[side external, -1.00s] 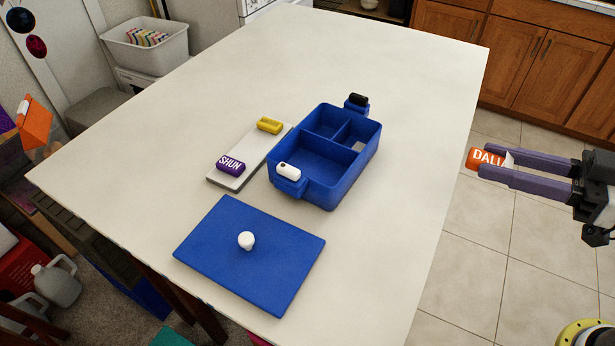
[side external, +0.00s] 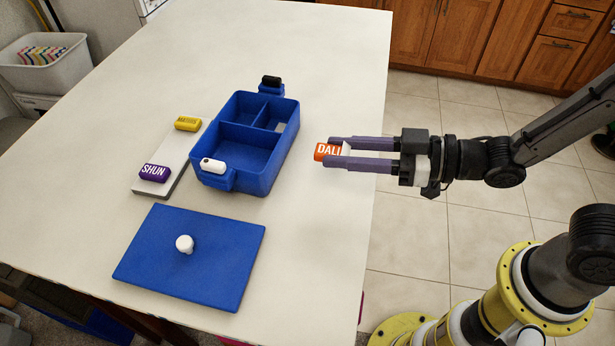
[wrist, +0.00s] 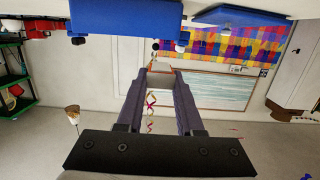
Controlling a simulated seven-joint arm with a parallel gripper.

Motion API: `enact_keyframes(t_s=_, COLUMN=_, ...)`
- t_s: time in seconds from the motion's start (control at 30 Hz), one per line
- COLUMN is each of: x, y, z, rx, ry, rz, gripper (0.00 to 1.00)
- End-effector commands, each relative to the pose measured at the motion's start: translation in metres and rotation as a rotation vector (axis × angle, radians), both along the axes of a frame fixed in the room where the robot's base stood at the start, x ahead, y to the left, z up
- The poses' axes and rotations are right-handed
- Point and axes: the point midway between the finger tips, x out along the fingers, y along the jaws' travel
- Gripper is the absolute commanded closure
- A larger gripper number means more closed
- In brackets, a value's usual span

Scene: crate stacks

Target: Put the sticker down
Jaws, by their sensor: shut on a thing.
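My gripper (side external: 330,152) is shut on a small orange sticker piece marked "DALI" (side external: 324,150). It holds the piece at its fingertips, in front of the table's right part in the side view. The piece also shows between the fingers in the wrist view (wrist: 160,68), where its lettering cannot be read. I cannot tell its height above the table.
A blue compartment box (side external: 265,180) stands on the white table (side external: 320,60), left of my gripper. A grey-white board (side external: 177,170) bears a purple "SHUN" block (side external: 154,173) and a yellow block (side external: 187,124). A blue lid (side external: 215,265) with a white knob lies in front. The table's right side is clear.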

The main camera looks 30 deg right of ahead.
Motion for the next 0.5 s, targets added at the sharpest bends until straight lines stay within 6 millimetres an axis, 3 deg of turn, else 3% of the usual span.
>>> enact_keyframes(t_s=0.23, x=0.027, y=0.02, z=-0.04, rx=-0.003, ry=0.006, rz=0.002, gripper=1.0)
enact_keyframes(t_s=0.5, x=0.039, y=0.029, z=-0.056, rx=0.0, ry=0.002, rz=0.001, gripper=1.0)
